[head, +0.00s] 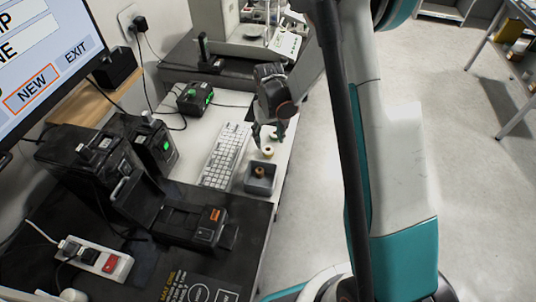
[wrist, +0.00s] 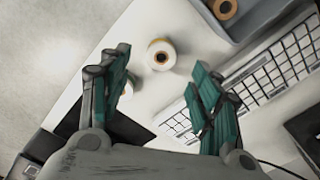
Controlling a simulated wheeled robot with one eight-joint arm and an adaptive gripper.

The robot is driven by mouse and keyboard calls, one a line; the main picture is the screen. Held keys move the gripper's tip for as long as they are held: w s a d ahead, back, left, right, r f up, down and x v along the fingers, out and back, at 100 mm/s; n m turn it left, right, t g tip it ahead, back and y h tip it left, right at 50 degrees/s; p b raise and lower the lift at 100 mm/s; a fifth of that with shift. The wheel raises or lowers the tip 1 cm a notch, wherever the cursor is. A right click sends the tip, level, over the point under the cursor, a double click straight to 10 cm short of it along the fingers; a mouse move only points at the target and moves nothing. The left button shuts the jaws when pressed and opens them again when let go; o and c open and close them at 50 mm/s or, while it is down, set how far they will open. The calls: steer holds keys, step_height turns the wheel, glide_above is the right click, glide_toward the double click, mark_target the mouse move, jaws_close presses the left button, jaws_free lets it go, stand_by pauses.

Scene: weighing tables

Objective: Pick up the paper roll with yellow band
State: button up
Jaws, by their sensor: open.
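A small pale paper roll with a brown core (wrist: 161,52) stands on the white table in the wrist view, just beyond and between my fingertips. In the head view this roll (head: 268,152) looks yellowish below my gripper, but its band is not clear. My gripper (head: 269,139) is open, fingers pointing down, with nothing held. In the wrist view its teal fingers (wrist: 161,62) are spread wide on either side. Another pale round thing, perhaps a second roll (wrist: 131,82), is partly hidden by the left finger.
A grey tray (head: 262,188) holding a brown-cored roll (head: 260,172) stands close by. A white keyboard (head: 222,160) lies to the left of the roll. Black devices (head: 193,98) and a scale (head: 255,45) stand around. The table's edge is close on the right.

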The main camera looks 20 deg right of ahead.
mark_target(268, 149)
step_height(268, 149, down, 6)
steer(key=b, duration=0.2)
steer(key=shift+w+a+f+b, duration=0.1)
steer(key=shift+a+f+b, duration=0.05)
steer(key=shift+f+b, duration=0.15)
steer(key=shift+r, duration=0.15)
steer(key=c, duration=1.2)
